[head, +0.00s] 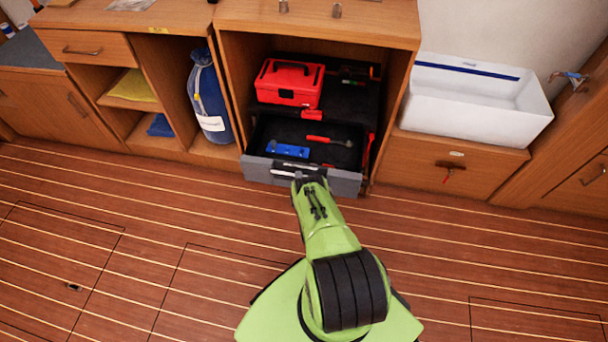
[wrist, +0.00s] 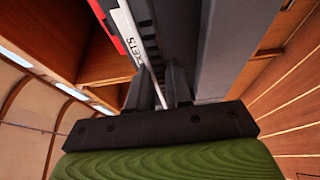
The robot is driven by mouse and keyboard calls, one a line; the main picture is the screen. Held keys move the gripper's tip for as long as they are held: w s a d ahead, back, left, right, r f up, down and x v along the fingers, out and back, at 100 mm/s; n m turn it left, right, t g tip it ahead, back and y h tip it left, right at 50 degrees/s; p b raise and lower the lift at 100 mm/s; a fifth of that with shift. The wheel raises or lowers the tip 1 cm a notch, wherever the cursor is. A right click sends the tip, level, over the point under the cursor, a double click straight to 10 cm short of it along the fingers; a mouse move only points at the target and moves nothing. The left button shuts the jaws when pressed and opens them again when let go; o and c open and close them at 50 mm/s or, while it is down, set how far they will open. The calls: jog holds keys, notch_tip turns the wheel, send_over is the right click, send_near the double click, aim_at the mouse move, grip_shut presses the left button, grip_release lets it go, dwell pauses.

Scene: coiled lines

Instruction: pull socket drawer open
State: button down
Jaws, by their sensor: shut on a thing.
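The socket drawer (head: 345,184) has a grey front and sits low in the open wooden cabinet. It stands out from the cabinet, with its inside showing from above. A blue block (head: 288,150) and a red-handled tool (head: 330,141) lie in it. My gripper (head: 299,178) is at the middle of the drawer front, shut on its handle. In the wrist view the fingers (wrist: 162,88) close around a thin bar beside the grey front, near a white label (wrist: 130,32) ending in "KETS". The grip itself is partly hidden by the fingers.
A red toolbox (head: 289,82) sits on the dark shelf above the drawer. A blue bag (head: 207,98) stands in the left compartment. A white basin (head: 478,98) is at the right. The plank floor (head: 120,230) before the cabinets is clear.

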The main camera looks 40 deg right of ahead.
jog(key=shift+s+a, duration=0.45)
jog(key=shift+a, duration=0.15)
jog(key=c, duration=1)
grip_release()
jog(key=shift+c, duration=0.2)
